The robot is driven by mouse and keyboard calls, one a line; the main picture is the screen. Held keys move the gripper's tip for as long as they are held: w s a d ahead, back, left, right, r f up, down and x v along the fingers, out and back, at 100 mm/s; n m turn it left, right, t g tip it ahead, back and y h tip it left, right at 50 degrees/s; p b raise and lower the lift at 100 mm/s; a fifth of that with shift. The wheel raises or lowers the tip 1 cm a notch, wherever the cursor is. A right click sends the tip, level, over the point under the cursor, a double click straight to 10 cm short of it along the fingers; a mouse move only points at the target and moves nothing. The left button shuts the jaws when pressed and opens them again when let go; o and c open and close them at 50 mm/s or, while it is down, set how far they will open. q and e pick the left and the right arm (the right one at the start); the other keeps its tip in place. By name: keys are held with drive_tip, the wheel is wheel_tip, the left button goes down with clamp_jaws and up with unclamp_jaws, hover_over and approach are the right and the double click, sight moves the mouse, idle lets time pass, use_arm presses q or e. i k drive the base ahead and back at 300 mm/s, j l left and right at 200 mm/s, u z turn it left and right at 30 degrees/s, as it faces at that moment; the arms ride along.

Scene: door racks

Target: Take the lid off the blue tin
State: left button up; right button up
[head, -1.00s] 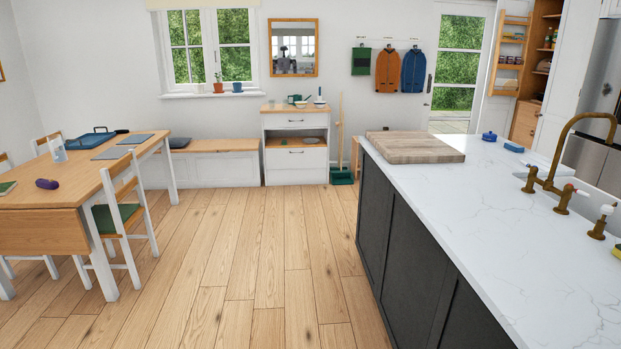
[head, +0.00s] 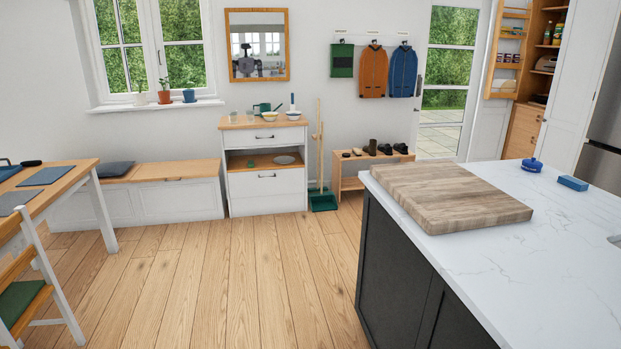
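A small round blue tin (head: 532,165) stands on the white marble counter, near its far edge, behind and to the right of a wooden board. A knob shows on its top, so its lid appears to be on. Neither of my grippers is in the head view.
The island counter (head: 500,270) fills the right, with a thick wooden board (head: 447,194) on its far left corner and a blue block (head: 572,183) right of the tin. A table (head: 75,178) and chair (head: 30,280) stand left. The wooden floor (head: 240,285) between is clear.

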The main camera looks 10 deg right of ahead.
sight(533, 163)
drive_tip(key=i, duration=3)
drive_tip(key=i+z, duration=0.15)
drive_tip(key=i, duration=0.6)
drive_tip(key=i+j, duration=0.15)
drive_tip(key=i, duration=0.6)
drive_tip(key=i+l+z, duration=0.25)
drive_tip(key=i+z, duration=0.25)
drive_tip(key=i+l+z, duration=0.1)
drive_tip(key=i+z, duration=0.2)
drive_tip(key=z, duration=0.2)
drive_tip(key=i+j+z, duration=0.1)
drive_tip(key=i+z, duration=0.4)
drive_tip(key=i+j+z, duration=0.2)
drive_tip(key=z, duration=0.25)
drive_tip(key=i+l+z, duration=0.2)
drive_tip(key=i+z, duration=0.15)
drive_tip(key=i, duration=0.55)
drive_tip(key=i+z, duration=0.35)
drive_tip(key=i, duration=0.5)
drive_tip(key=i+j+z, duration=0.15)
drive_tip(key=i, duration=0.3)
drive_tip(key=i+j+z, duration=0.15)
drive_tip(key=i, duration=0.3)
drive_tip(key=i+j+z, duration=0.15)
drive_tip(key=i+j, duration=0.2)
drive_tip(key=i, duration=0.1)
